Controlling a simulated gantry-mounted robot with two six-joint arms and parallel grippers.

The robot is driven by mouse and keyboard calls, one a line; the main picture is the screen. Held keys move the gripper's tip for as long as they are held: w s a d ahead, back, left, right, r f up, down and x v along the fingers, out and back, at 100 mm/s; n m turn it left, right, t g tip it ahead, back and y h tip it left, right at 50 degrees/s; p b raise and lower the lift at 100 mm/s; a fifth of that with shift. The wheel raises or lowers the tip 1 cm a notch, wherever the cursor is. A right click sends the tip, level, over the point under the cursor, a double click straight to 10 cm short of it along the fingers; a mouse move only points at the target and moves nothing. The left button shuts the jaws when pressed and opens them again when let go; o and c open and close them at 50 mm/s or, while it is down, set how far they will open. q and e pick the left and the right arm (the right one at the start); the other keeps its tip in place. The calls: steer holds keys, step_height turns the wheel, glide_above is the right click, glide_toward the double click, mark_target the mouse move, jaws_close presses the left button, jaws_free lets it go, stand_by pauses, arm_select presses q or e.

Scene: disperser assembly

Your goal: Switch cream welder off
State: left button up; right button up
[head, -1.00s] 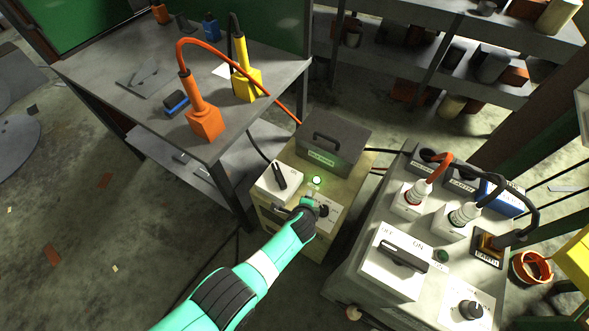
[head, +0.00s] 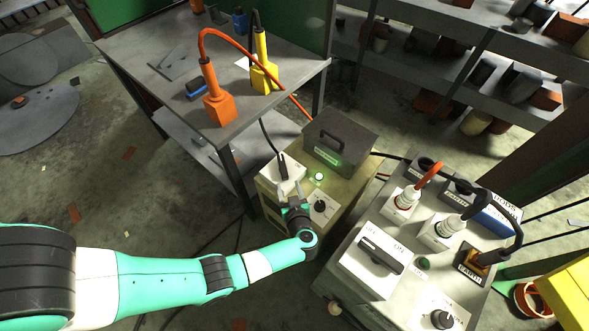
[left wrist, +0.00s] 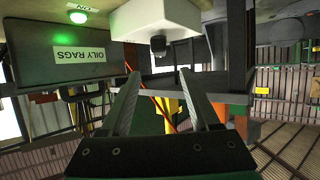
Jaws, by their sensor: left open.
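The cream welder (head: 342,219) is the smaller box in the middle of the head view. On its top is a white switch box (head: 292,178) with a black lever (head: 283,167). Beside it are a lit green lamp (head: 319,177) and a black knob (head: 320,206). My left gripper (head: 288,189) is open and empty, its fingers at the near side of the switch box. In the left wrist view the white switch box (left wrist: 165,22) and its dark lever end (left wrist: 158,45) lie beyond the open fingertips. Contact cannot be told. My right gripper is not in view.
A dark box labelled OILY RAGS (head: 341,136) stands on the welder behind the lamp. A larger grey welder (head: 350,290) with its own switch and plugged cables is at right. A workbench (head: 150,50) with orange and yellow holders is at back left.

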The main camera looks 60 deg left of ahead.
mark_target(283, 168)
arm_select(q)
steer(key=b+x, duration=0.6)
steer(key=x, duration=0.4)
steer(key=shift+a+f+b, duration=0.15)
steer(key=shift+f+b, duration=0.1)
steer(key=shift+b, duration=0.05)
steer(key=shift+w+a, duration=0.25)
steer(key=shift+a, duration=0.35)
jaws_close()
